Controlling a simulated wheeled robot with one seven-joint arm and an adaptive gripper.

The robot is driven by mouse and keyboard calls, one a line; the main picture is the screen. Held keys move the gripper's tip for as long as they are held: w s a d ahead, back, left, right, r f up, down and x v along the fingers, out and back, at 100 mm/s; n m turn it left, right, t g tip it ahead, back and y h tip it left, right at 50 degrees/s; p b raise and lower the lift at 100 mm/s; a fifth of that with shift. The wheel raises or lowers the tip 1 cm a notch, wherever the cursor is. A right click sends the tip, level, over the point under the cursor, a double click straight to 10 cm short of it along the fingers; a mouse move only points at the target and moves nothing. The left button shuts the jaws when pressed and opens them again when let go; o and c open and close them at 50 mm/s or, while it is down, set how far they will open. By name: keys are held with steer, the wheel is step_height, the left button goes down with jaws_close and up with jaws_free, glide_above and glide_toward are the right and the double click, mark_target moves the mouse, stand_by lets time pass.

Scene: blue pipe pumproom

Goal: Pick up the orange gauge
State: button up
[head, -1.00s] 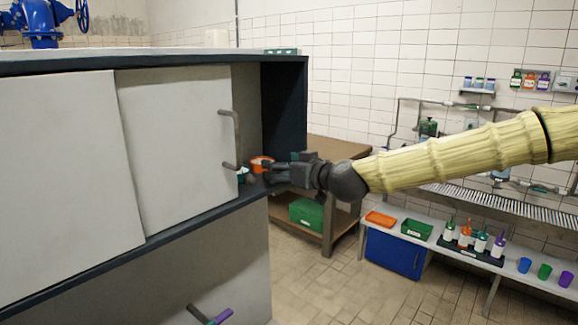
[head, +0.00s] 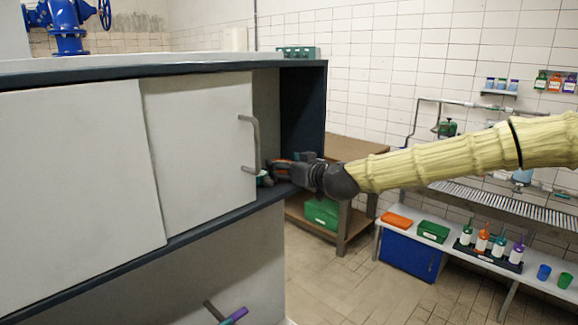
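The orange gauge (head: 283,160) shows only as a small orange sliver at the open right end of the cabinet shelf. My gripper (head: 276,171) reaches in from the right and covers most of it. The dark fingers are at the gauge, but I cannot tell whether they touch it or have closed on it. A small teal and white item (head: 262,178) sits just left of the fingers, by the edge of the sliding door.
The cabinet's sliding door (head: 200,145) with its grey handle (head: 251,143) stands close left of my gripper. The cabinet's dark side wall (head: 303,115) rises behind. A wooden bench (head: 358,155) with a green box (head: 322,212) stands beyond.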

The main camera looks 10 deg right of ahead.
steer(key=c, duration=1)
steer(key=shift+o, duration=0.2)
steer(key=shift+d, duration=0.1)
